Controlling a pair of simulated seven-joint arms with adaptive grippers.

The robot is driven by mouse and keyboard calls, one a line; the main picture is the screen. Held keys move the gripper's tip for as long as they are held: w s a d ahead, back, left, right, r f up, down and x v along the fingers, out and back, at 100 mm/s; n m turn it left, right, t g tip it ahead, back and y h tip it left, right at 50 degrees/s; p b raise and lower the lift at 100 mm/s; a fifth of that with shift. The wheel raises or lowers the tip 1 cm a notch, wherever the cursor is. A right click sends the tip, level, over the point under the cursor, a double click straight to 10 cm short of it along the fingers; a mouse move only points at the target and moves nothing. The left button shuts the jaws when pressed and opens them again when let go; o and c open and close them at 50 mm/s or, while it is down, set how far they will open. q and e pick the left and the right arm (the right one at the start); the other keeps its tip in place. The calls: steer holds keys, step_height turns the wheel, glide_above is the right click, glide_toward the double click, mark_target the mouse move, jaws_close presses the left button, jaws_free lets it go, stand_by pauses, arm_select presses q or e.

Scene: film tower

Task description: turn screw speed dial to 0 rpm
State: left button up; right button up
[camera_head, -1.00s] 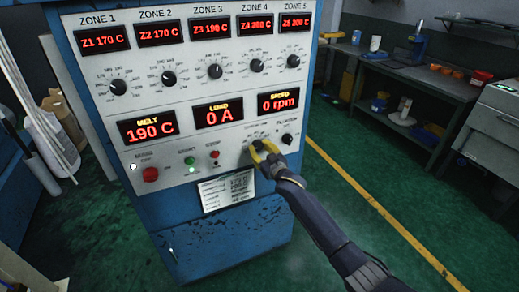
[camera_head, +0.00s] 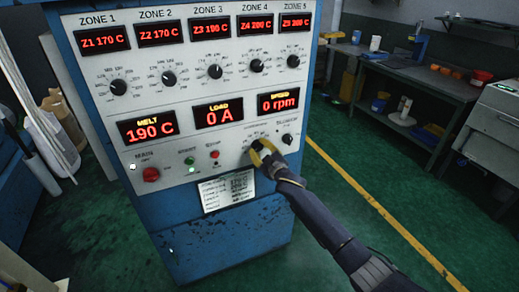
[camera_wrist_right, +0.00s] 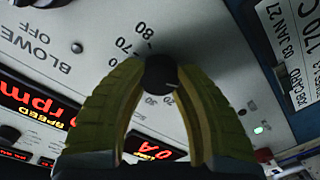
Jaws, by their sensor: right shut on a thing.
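The screw speed dial is a black round knob (camera_wrist_right: 160,75) on the white control panel (camera_head: 120,98), under the speed display (camera_head: 278,103), which reads 0 rpm. In the head view the dial is mostly hidden behind my right gripper (camera_head: 262,152). In the right wrist view the yellow-green fingers of my right gripper (camera_wrist_right: 160,85) are shut on the knob from both sides. Scale numbers such as 70 and 80 show around the knob. The knob's pointer is too unclear to read. My left gripper is not in view.
The load display (camera_head: 218,113) reads 0 A and the melt display (camera_head: 148,127) reads 190 C. The blower knob (camera_head: 287,138) sits close to the right of my gripper. A red knob (camera_head: 151,174) and zone dials sit farther off. A job card (camera_head: 227,190) hangs below.

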steer(key=shift+n, duration=0.4)
steer(key=shift+d, duration=0.1)
steer(key=o, duration=1.3)
steer(key=v, duration=1.2)
steer(key=shift+r, duration=0.1)
